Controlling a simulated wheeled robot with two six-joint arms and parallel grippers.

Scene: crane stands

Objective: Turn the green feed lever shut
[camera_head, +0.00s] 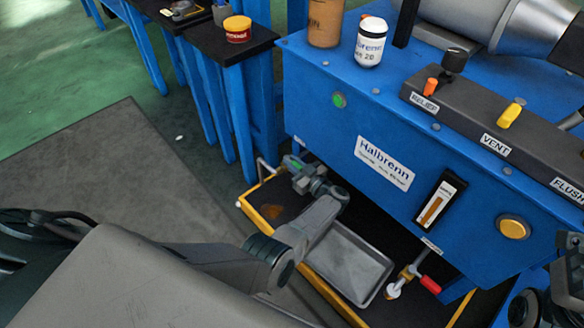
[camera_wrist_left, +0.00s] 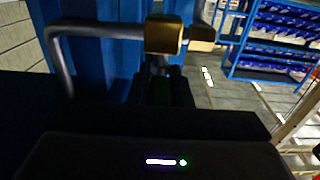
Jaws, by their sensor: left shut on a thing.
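The green feed lever (camera_head: 292,162) shows as a small green piece low at the left end of the blue machine. My left gripper (camera_head: 300,173) reaches it from the lower right and is shut on it, hiding most of it. In the left wrist view the lever (camera_wrist_left: 160,94) is a dark green shape in front of my gripper, below a brass fitting (camera_wrist_left: 163,36) with a bent grey pipe (camera_wrist_left: 92,30) running left. The exact angle of the lever is hard to tell. Parts of my right arm show at the right edge; its fingertips cannot be made out.
The blue machine (camera_head: 300,95) stands close above my left gripper. Below are a grey tray (camera_head: 350,268) and a valve with a red handle (camera_head: 430,285). Open floor lies left.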

